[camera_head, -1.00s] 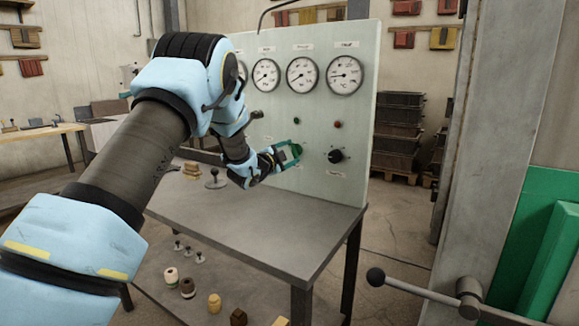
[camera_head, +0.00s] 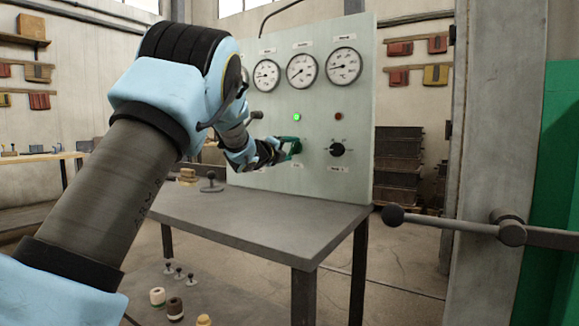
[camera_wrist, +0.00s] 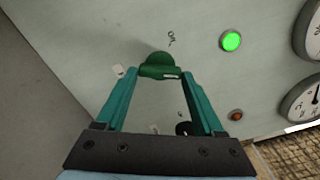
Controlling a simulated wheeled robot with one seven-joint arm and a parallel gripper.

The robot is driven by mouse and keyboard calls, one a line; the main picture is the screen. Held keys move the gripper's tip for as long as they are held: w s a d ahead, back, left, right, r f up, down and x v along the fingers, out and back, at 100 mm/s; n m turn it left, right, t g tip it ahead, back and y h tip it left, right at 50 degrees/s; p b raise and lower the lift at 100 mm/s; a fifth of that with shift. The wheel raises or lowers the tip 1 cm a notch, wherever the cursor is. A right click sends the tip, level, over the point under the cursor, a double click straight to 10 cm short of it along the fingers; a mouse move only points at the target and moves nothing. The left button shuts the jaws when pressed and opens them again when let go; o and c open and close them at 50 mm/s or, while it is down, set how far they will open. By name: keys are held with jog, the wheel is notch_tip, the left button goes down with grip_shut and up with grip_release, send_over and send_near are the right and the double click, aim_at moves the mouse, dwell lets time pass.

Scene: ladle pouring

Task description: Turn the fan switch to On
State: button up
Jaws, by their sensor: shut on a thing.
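The green fan switch knob (camera_wrist: 158,67) is on the pale control panel (camera_head: 262,110). In the wrist view my gripper (camera_wrist: 160,76) has its two teal fingers on either side of the knob, shut on it.
A black knob (camera_head: 337,149) and an unlit red lamp (camera_head: 338,116) are to the right of my gripper. Round gauges (camera_head: 343,65) line the panel's top. A grey table (camera_head: 270,215) stands below. A lever with a black ball (camera_head: 393,215) is at the right.

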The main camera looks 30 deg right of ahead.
jog(key=m+b, duration=0.2)
jog(key=b, duration=0.1)
jog(key=shift+f+m, duration=0.3)
jog(key=shift+m, duration=0.1)
jog(key=shift+r+m+b, duration=0.1)
jog(key=shift+m+b, duration=0.3)
jog(key=shift+b, duration=0.25)
jog(key=shift+r, duration=0.1)
jog(key=o, duration=1.4)
jog(key=b+v, duration=0.1)
jog(key=v, duration=0.9)
jog(key=shift+s+a+r, duration=0.1)
jog(key=shift+s+a, duration=0.05)
jog(key=shift+a, duration=0.2)
